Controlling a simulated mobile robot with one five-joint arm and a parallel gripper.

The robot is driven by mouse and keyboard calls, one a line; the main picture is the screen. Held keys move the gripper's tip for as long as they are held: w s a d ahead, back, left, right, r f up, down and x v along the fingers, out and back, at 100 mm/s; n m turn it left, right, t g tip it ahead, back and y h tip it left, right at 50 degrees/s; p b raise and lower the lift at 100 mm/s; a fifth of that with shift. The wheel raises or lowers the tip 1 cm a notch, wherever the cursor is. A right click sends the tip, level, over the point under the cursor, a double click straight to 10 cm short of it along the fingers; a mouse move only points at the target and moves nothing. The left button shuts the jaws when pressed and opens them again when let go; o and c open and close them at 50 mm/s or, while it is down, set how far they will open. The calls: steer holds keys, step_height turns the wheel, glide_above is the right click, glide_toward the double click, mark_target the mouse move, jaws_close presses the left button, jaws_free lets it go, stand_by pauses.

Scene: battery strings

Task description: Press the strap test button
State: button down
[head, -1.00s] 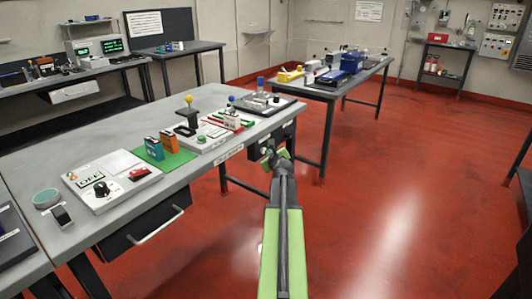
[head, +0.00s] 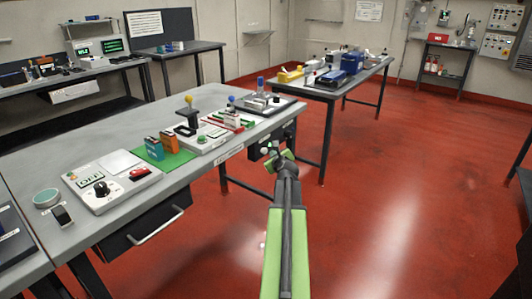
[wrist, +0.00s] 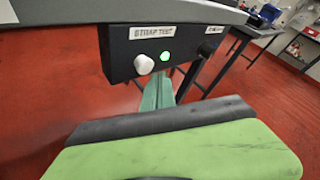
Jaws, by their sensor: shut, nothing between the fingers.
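A black control box (wrist: 120,55) hangs under the front edge of the grey workbench. It carries a "STRAP TEST" label, a round white button (wrist: 144,64) below it, and a lit green lamp (wrist: 165,56) just right of the button. The box also shows in the head view (head: 255,151). My gripper (wrist: 160,84) is shut and empty. Its narrow green tip shows below the lamp, a little right of and below the white button. I cannot tell whether it touches the box. In the head view my gripper (head: 284,159) is at the box's right.
A dark knob (wrist: 205,50) sits at the box's right end under a small label. The workbench (head: 110,150) overhangs the box and bears several devices. A second table (head: 340,90) stands behind.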

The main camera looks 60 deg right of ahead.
steer(key=s, duration=0.5)
stand_by(0.4)
stand_by(0.8)
